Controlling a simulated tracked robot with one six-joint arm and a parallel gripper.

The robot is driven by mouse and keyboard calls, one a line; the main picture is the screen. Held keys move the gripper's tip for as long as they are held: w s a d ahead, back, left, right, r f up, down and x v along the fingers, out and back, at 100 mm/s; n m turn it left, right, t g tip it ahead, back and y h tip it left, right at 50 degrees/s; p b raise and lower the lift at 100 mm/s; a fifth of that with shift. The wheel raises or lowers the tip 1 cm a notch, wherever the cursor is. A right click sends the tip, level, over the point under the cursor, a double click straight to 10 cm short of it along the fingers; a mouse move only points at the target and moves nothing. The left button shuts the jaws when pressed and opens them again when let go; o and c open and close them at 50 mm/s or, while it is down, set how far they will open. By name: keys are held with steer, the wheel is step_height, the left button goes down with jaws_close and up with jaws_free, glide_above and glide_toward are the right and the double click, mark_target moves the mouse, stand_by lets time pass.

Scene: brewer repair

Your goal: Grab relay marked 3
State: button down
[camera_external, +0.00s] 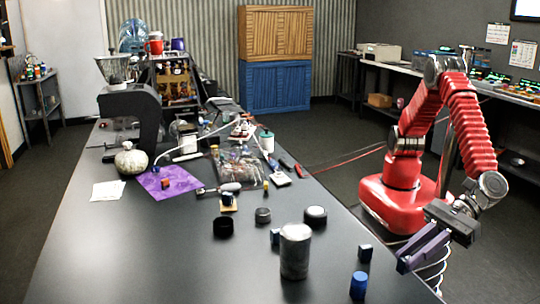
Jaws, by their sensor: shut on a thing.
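My gripper (403,266), with purple fingers, hangs at the right edge of the black table. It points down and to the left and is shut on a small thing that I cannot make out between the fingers. Small dark blue-grey blocks that look like relays stand on the table: one (365,252) is just left of my gripper, and another (275,237) is partly behind a grey metal can. No number is readable on any of them, so I cannot tell which is relay 3.
The grey can (295,252) and a blue cylinder (358,285) stand near the front of the black table (160,265). A black ring (223,226) and round lids lie further left. A purple mat (190,178) and clutter fill the back; the front left is clear.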

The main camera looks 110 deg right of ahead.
step_height(320, 180, up, 5)
steer(key=shift+r, duration=0.2)
stand_by(0.6)
